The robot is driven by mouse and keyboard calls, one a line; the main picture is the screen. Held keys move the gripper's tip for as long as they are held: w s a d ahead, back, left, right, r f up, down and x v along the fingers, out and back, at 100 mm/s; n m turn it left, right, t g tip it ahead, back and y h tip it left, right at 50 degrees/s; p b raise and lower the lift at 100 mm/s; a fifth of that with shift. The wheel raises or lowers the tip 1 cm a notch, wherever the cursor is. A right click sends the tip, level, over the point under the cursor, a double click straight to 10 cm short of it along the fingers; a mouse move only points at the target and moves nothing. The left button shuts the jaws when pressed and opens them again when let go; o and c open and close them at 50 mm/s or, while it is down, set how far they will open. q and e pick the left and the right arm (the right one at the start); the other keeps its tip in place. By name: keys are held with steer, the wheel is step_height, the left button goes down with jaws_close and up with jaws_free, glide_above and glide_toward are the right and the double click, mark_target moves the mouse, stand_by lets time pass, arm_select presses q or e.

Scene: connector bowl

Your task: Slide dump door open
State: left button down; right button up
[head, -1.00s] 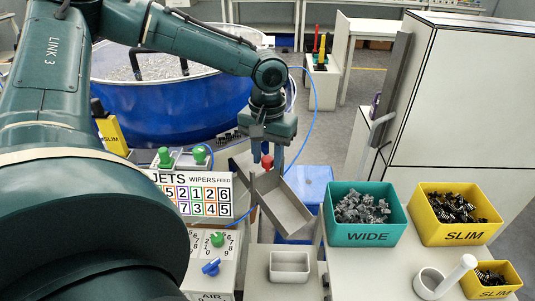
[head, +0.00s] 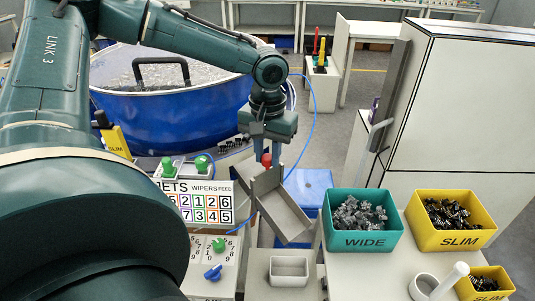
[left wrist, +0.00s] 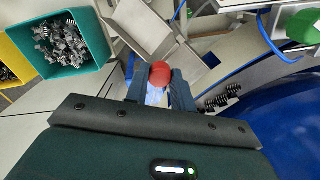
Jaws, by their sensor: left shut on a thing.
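A red knob (head: 267,160) sits at the top of an upright grey door plate (head: 266,180) at the upper end of a tilted grey chute (head: 288,215). My left gripper (head: 267,158) points down and is shut on the red knob. In the left wrist view, the knob (left wrist: 160,74) shows between the blue fingers of the gripper (left wrist: 160,88). The chute (left wrist: 150,30) lies just beyond it. Part of the plate and the chute's upper end are hidden. My right gripper is not in view.
A big blue bowl (head: 165,110) stands behind my left arm. A JETS panel (head: 205,205) with green knobs is left of the chute. A teal WIDE bin (head: 362,240) and yellow SLIM bin (head: 450,240) of parts stand right. A small white tray (head: 288,270) is below the chute.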

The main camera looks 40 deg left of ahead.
arm_select(q)
steer(key=shift+r, duration=0.6)
steer(key=shift+f, duration=0.15)
steer(key=c, duration=1.2)
jaws_free()
steer(key=shift+o, duration=0.2)
step_height(320, 180, up, 13)
